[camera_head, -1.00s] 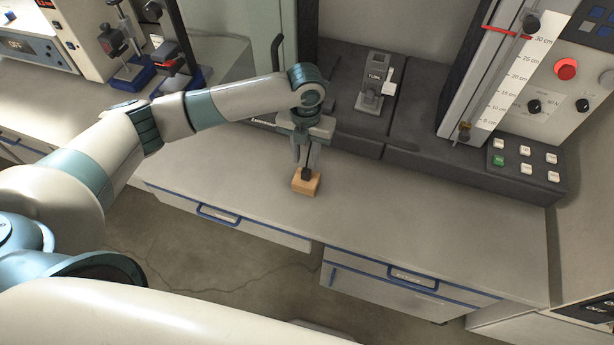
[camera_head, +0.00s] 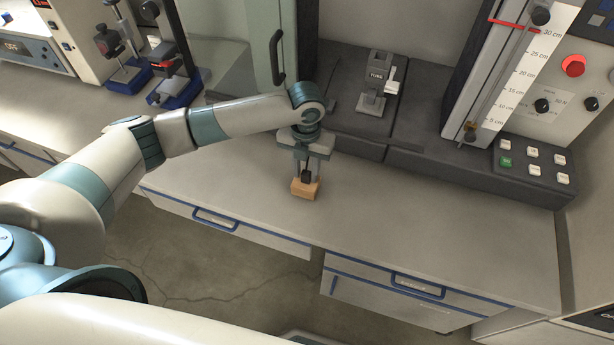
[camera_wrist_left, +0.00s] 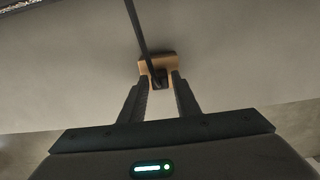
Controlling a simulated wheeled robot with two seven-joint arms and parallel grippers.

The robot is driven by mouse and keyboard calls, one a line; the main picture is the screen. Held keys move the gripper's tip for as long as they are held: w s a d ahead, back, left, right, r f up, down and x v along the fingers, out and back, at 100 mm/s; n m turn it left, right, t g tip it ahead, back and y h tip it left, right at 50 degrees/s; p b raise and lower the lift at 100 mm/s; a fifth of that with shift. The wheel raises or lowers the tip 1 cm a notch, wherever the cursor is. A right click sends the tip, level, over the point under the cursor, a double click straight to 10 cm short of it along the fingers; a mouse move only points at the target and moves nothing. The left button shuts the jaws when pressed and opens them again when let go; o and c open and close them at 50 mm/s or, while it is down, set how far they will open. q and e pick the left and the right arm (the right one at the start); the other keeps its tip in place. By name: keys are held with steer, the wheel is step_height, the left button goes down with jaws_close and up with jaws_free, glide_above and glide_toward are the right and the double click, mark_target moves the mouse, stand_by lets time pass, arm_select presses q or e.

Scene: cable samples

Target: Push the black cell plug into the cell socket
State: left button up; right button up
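The black cell plug (camera_head: 306,176) stands on a small wooden block (camera_head: 304,191) on the bench. In the left wrist view the plug (camera_wrist_left: 159,78) shows against the block (camera_wrist_left: 146,67), with a dark cable (camera_wrist_left: 138,30) running up and away. My left gripper (camera_head: 305,174) points down over the block, its fingers on either side of the plug. In the wrist view the fingertips (camera_wrist_left: 161,76) stand apart, with what looks like a gap beside the plug. The cell socket cannot be made out for certain. My right gripper is not in view.
A grey labelled device (camera_head: 377,78) with a white part stands on the dark machine base (camera_head: 430,150) behind. A scale column (camera_head: 510,75) and push buttons (camera_head: 533,160) are at the right. The bench top (camera_head: 430,220) right of the block is clear.

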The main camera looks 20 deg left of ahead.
mark_target(306, 173)
arm_select(q)
jaws_close()
steer(key=shift+r+p, duration=2.4)
steer(key=shift+r, duration=0.1)
